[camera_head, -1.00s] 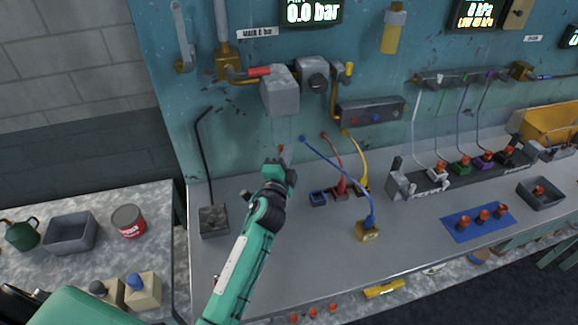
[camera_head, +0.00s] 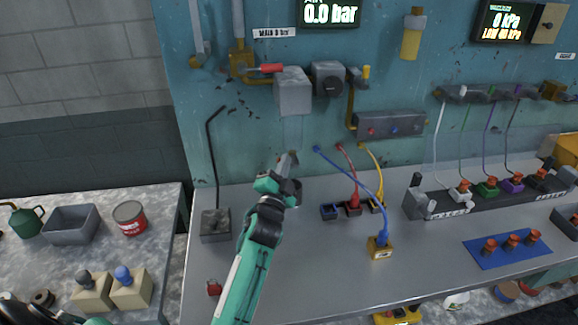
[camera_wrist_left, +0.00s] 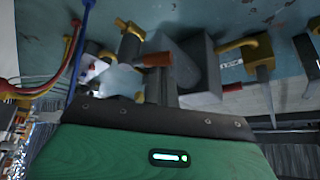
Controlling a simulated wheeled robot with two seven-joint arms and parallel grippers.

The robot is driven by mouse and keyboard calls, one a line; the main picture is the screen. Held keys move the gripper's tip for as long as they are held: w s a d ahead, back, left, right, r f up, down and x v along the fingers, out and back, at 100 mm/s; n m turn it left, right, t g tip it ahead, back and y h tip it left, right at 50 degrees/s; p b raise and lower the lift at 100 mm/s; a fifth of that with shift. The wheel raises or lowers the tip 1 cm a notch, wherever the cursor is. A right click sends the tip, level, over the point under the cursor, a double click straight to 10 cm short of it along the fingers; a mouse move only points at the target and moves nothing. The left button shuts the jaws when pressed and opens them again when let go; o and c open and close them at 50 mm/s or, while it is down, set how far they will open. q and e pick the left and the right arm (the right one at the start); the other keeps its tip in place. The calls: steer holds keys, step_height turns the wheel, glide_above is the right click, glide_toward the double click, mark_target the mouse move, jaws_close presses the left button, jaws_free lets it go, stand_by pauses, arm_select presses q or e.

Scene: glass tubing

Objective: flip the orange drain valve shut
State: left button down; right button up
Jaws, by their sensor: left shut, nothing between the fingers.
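My left gripper (camera_head: 290,160) is shut and empty below the grey wall box (camera_head: 293,88), by the clear glass tubing (camera_head: 291,130) under it. In the left wrist view its narrow dark fingers (camera_wrist_left: 161,86) are together and point toward an orange piece (camera_wrist_left: 157,60), which looks like the drain valve's handle. The fingertips are close to this piece; I cannot tell if they touch it. In the head view the gripper covers that spot, so the valve's position is unclear.
A red-handled valve (camera_head: 265,69) is on the wall pipe left of the box. Blue, red and yellow leads run right of my gripper; the blue one ends at a brass block (camera_head: 380,248). A black lamp-like stand (camera_head: 216,224) is left.

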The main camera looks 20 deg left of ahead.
arm_select(q)
steer(key=shift+s+a+f+b, duration=0.2)
steer(key=shift+f+b, duration=0.25)
steer(key=shift+f, duration=0.3)
arm_select(e)
steer(key=shift+a+f, duration=0.3)
steer(key=shift+f, duration=0.25)
arm_select(q)
steer(key=shift+f, duration=0.4)
arm_select(e)
steer(key=shift+d+f, duration=0.15)
steer(key=shift+d, duration=0.25)
